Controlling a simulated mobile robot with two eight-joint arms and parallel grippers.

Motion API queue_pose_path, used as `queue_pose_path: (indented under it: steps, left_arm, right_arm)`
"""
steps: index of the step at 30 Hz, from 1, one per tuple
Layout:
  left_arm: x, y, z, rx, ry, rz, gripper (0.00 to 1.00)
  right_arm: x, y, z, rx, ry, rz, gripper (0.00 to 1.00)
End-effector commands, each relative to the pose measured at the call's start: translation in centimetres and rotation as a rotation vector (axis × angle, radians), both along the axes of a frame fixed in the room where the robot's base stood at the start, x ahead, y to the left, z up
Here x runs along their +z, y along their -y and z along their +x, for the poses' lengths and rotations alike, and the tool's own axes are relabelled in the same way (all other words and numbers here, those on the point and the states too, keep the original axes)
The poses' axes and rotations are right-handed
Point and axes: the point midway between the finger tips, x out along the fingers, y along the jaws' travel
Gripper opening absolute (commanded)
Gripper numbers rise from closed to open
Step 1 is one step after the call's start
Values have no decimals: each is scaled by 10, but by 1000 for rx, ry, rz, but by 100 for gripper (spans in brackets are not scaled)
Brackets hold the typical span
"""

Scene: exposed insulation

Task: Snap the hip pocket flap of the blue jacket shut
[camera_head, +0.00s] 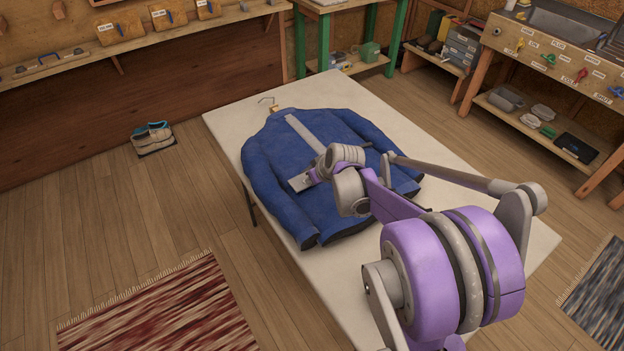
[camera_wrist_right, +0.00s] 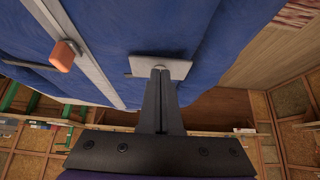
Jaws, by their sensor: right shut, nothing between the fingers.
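The blue jacket (camera_head: 310,215) lies spread on a pale table, with a light grey strip down its front. A small light grey flap (camera_head: 299,183) shows on the jacket's lower left part; it also shows in the wrist view (camera_wrist_right: 178,68). My right gripper (camera_head: 314,174) reaches over the jacket to the flap. In the wrist view its fingers (camera_wrist_right: 160,74) are shut with nothing between them, their tips at the flap's edge. I cannot tell whether they press on it. The flap's snap is not visible, and my right arm covers part of the jacket. My left gripper is out of view.
The pale table (camera_head: 228,120) has bare margin around the jacket. A hanger hook (camera_head: 267,100) sticks out at the collar. An orange piece (camera_wrist_right: 62,56) shows by the grey strip. Shoes (camera_head: 153,138) and a red rug (camera_head: 165,310) lie on the floor to the left.

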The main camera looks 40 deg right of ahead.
Motion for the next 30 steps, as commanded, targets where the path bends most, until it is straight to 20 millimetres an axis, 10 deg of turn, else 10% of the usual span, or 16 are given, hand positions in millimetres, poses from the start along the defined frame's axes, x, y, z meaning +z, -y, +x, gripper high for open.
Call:
queue_pose_path:
  steps: [30]
  left_arm:
    - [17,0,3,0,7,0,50]
  right_arm:
    - [92,-7,-61,0,0,0,0]
